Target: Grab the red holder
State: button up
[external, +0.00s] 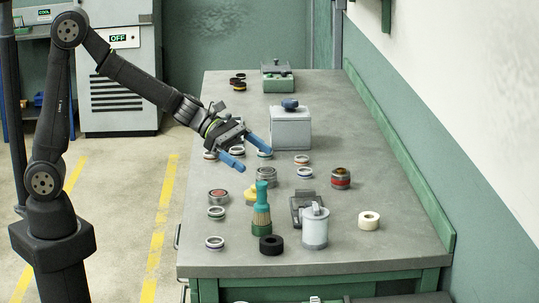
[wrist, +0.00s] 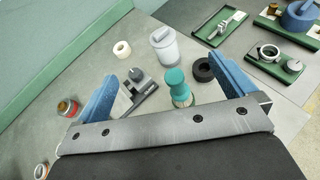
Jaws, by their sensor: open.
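A short round holder with a red band and a brownish top (external: 341,178) stands upright on the right side of the bench. In the wrist view it appears at the left edge (wrist: 68,107), outside my left finger. A grey round piece with a red top (external: 218,196) sits at the bench's left; I cannot tell whether it is also called a holder. My gripper (external: 252,160) has blue fingers spread apart, with nothing between them. It is above the bench, left of the red-banded holder and apart from it. The wrist view also shows both fingers (wrist: 164,72).
A teal-handled brush (external: 262,210), white canister (external: 314,227), dark clamp device (external: 303,206), black ring (external: 271,245) and tape roll (external: 369,220) stand toward the front. A grey box (external: 291,130) stands behind my gripper. Several small rings lie around. The far-right bench surface is clear.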

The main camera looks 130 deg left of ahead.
jog(key=shift+c, duration=0.4)
jog(key=c, duration=0.4)
jog(key=m+g+y, duration=0.1)
jog(key=m+g, duration=1)
jog(key=m, duration=1.4)
send_near(339, 170)
jog(key=x, duration=0.7)
jog(key=shift+d+f, duration=0.1)
jog(key=shift+d, duration=0.1)
jog(key=shift+a+x, duration=0.15)
jog(key=shift+x, duration=1.1)
jog(key=shift+a+x, duration=0.15)
jog(key=shift+x, duration=1.15)
